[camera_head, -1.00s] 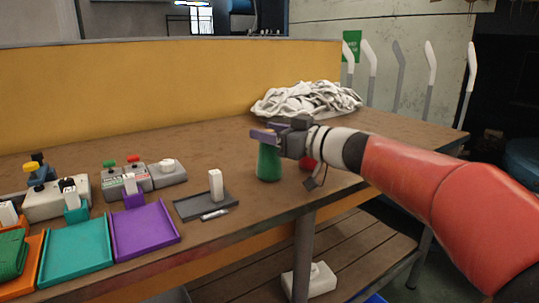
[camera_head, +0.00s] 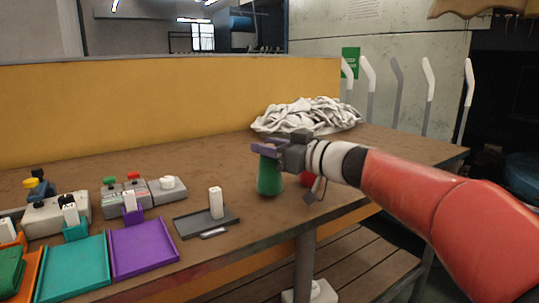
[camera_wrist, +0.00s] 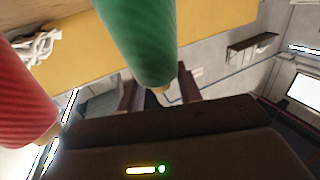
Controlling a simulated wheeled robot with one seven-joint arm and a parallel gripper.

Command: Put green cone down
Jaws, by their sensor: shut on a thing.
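The green cone (camera_head: 270,180) stands upright at the right part of the wooden table, near its front edge. Its base looks at or very close to the tabletop; I cannot tell whether it bears its weight there. My gripper (camera_head: 268,149) is shut on the cone's narrow top, with purple-looking fingers on either side. In the wrist view the green cone (camera_wrist: 140,35) reaches down to my gripper (camera_wrist: 160,90), its pale tip between the two fingers. A red cone (camera_wrist: 20,95) is close beside it; in the head view it is partly hidden behind my gripper.
A grey tray (camera_head: 190,222) with a white upright block (camera_head: 216,203) is left of the cone. Purple (camera_head: 145,245) and teal (camera_head: 72,270) trays are farther left. Bare tabletop lies between the cone and the grey tray.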

